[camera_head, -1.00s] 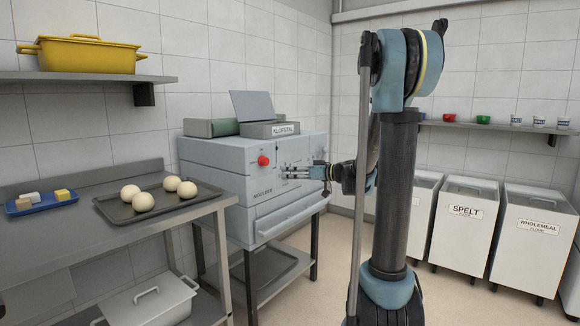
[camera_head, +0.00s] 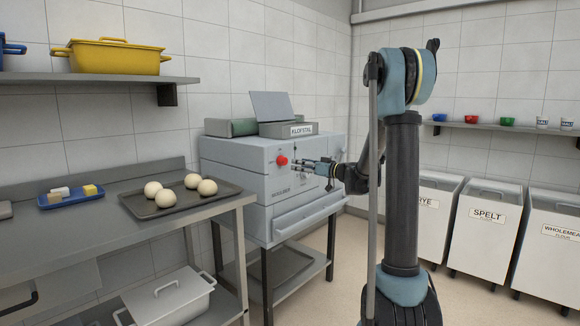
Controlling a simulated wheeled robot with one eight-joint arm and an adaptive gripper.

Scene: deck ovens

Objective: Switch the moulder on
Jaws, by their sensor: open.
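The moulder (camera_head: 240,195) is a grey-blue machine on a dark-legged stand, centre-left of the view. A round red knob (camera_head: 282,160) sits on its front panel. My gripper (camera_head: 300,164) is open and empty, close to the front panel, just right of the red knob. I cannot tell whether it touches the panel. The fingers and wrist hide part of the panel behind them, so other controls there are hard to make out.
A steel table (camera_head: 80,248) at left bears a dark tray (camera_head: 150,211) with several dough balls and a small blue tray (camera_head: 58,201). A shelf (camera_head: 60,79) holds a yellow pot (camera_head: 115,57). Flour bins (camera_head: 485,228) stand at right. The floor between is clear.

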